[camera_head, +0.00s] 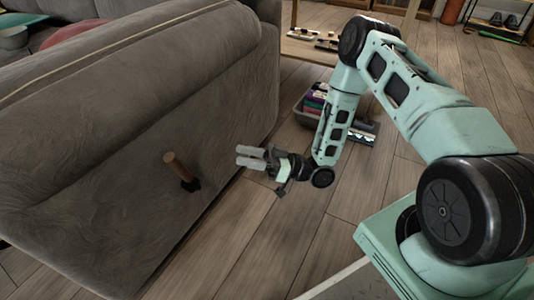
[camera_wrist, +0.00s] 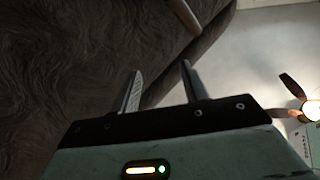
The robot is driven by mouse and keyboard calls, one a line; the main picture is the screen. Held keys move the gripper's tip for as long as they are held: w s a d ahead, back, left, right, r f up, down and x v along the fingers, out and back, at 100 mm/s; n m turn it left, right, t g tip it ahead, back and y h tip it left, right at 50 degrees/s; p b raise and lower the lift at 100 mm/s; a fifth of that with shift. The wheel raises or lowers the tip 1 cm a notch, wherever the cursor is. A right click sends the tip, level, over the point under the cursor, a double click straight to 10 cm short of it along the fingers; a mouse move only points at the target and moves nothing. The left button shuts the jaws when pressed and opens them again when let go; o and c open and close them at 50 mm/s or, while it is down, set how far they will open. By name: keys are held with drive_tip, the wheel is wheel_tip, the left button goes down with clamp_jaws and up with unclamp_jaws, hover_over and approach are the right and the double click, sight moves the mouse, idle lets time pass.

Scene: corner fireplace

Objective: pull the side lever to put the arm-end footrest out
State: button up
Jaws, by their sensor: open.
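The side lever (camera_head: 178,169) is a short wooden handle on a dark mount, sticking out from the side of the grey sofa (camera_head: 140,130). My gripper (camera_head: 247,156) is open and empty, to the right of the lever and apart from it, with its fingers pointing left toward the sofa side. In the wrist view, the two fingers (camera_wrist: 160,82) are spread, and a brown wooden rod (camera_wrist: 183,14), apparently the lever, shows at the top edge beyond them. The grey upholstery fills the left of that view. The footrest cannot be made out in either view.
A grey bin (camera_head: 310,112) with coloured items stands on the wooden floor behind my arm. A low table (camera_head: 305,48) with small objects stands at the back. A rack with shoes (camera_head: 497,20) is at the far right. The floor beside the sofa (camera_head: 240,240) is clear.

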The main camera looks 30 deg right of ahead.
drive_tip(key=shift+p+v, duration=0.6)
drive_tip(key=shift+v, duration=2.1)
